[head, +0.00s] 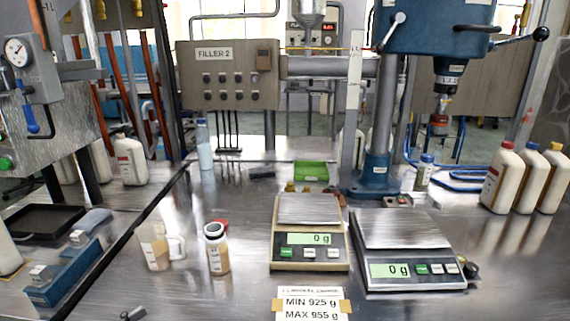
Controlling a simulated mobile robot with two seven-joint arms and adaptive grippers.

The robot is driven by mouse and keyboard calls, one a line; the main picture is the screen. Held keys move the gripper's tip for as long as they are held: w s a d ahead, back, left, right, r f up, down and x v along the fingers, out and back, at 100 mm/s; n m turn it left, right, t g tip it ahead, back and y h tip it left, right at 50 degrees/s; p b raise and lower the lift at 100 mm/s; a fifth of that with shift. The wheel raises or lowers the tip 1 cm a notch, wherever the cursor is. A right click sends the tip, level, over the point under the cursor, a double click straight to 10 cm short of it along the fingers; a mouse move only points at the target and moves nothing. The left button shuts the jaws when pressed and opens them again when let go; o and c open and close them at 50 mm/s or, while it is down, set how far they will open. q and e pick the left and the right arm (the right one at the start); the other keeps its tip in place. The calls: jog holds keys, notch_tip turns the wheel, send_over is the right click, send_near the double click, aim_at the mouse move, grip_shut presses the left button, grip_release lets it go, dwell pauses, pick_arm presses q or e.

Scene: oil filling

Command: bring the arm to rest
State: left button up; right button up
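Neither of my arms can be made out in the head view, and no gripper fingers show. A small dark and grey piece (133,314) shows at the bottom edge, left of centre; it is too small to tell what it is. A pitcher (154,248) with pale brown contents stands on the steel table (190,295). Two scales, a beige one (309,258) and a larger silver one (405,268), both read 0 g with bare pans.
A drill press (378,172) stands behind the scales. White jugs (503,180) stand at the right, another (130,160) at the left. A green tray (311,172) lies at the back. A MIN/MAX label (312,304) lies in front. The table's front left is mostly clear.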

pick_arm(q)
jog(key=s+a+f+n+t+y, duration=0.15)
jog(key=s+f+n+y, duration=0.35)
jog(key=f+n, duration=0.6)
jog(key=s+a+f+n+y, duration=0.3)
jog(key=s+f+n+y, duration=0.25)
jog(key=n, duration=1.05)
jog(key=s+d+f+n+g+p, duration=0.1)
jog(key=s+d+f+n+g, duration=0.35)
jog(key=s+f+n, duration=0.5)
jog(key=s+d+f+n+g, duration=0.45)
jog(key=s+f+n, duration=0.25)
jog(key=s, duration=0.5)
jog(key=w+r+t+p, duration=0.1)
jog(key=w+r+p, duration=0.1)
jog(key=r+p, duration=0.6)
jog(key=w+r+t+p, duration=0.1)
jog(key=w+r+p, duration=0.2)
jog(key=r+p, duration=0.5)
jog(key=shift+w+d+y, duration=0.15)
jog(key=shift+w+y, duration=0.15)
jog(key=shift+y, duration=0.05)
pick_arm(e)
jog(key=w+r+t, duration=0.1)
jog(key=w+r, duration=0.2)
jog(key=r, duration=0.5)
jog(key=w+r, duration=0.3)
jog(key=r, duration=0.6)
jog(key=shift+a+t, duration=0.2)
jog(key=shift+t, duration=0.2)
